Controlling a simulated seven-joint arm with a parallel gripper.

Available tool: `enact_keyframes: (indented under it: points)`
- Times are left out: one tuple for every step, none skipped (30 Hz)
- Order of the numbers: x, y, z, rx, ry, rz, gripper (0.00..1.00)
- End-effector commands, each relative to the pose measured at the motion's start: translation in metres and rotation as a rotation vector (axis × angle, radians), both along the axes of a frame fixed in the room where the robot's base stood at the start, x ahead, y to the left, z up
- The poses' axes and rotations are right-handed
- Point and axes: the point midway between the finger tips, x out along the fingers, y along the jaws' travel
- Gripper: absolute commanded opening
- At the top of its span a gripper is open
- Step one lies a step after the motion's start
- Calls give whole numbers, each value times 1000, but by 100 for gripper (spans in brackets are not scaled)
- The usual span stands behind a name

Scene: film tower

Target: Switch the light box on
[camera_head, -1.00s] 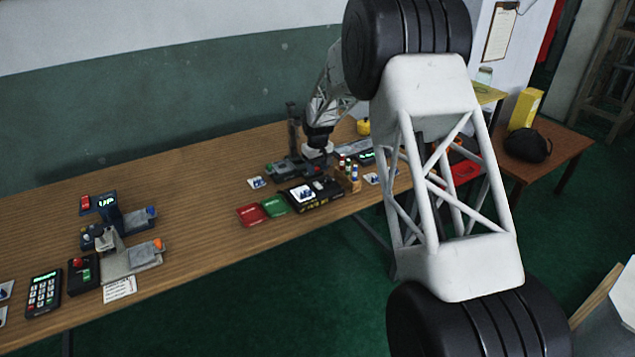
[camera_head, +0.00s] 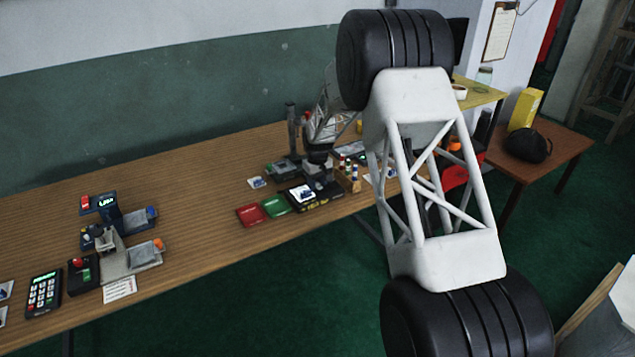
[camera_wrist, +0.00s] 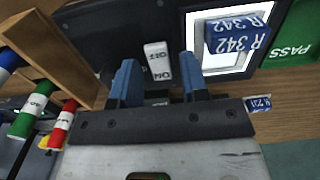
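The light box (camera_head: 326,201) is a black box near the table's front edge; the wrist view shows part of its dark top (camera_wrist: 105,35). Its pale window (camera_wrist: 238,68) looks white, with a blue "R 342" piece (camera_wrist: 236,34) over it. A white rocker switch (camera_wrist: 157,60) marked OFF and ON sits left of the window in the wrist view. My gripper (camera_wrist: 158,64) is open and empty, with its two blue fingers either side of the switch in that view. I cannot tell whether they touch it. In the head view my gripper (camera_head: 318,178) is over the box, its fingertips unclear.
A green PASS tray (camera_wrist: 301,38) and a red tray (camera_head: 250,215) lie left of the box in the head view. A wooden rack (camera_head: 348,178) with several coloured vials stands close on its right. A device with a post (camera_head: 291,130) stands behind. Open tabletop lies further left.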

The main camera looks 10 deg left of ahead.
Motion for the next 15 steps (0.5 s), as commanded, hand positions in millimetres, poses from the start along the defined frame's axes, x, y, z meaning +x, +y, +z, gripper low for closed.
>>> enact_keyframes:
  points:
    - [0, 0, 0, 0, 0, 0, 33]
    - [0, 0, 0, 0, 0, 0, 28]
    - [0, 0, 0, 0, 0, 0, 22]
    - [0, 0, 0, 0, 0, 0, 18]
    - [0, 0, 0, 0, 0, 0, 13]
    - [0, 0, 0, 0, 0, 0, 7]
    - [0, 0, 0, 0, 0, 0, 2]
    - [0, 0, 0, 0, 0, 0, 0]
    - [0, 0, 0, 0, 0, 0, 0]
    - [0, 0, 0, -1, 1, 0, 0]
    - [0, 0, 0, -1, 1, 0, 0]
    - [0, 0, 0, -4, 4, 0, 0]
    - [0, 0, 0, -7, 7, 1, 0]
    - [0, 1, 0, -11, 11, 1, 0]
    - [1, 1, 0, -19, 21, 1, 0]
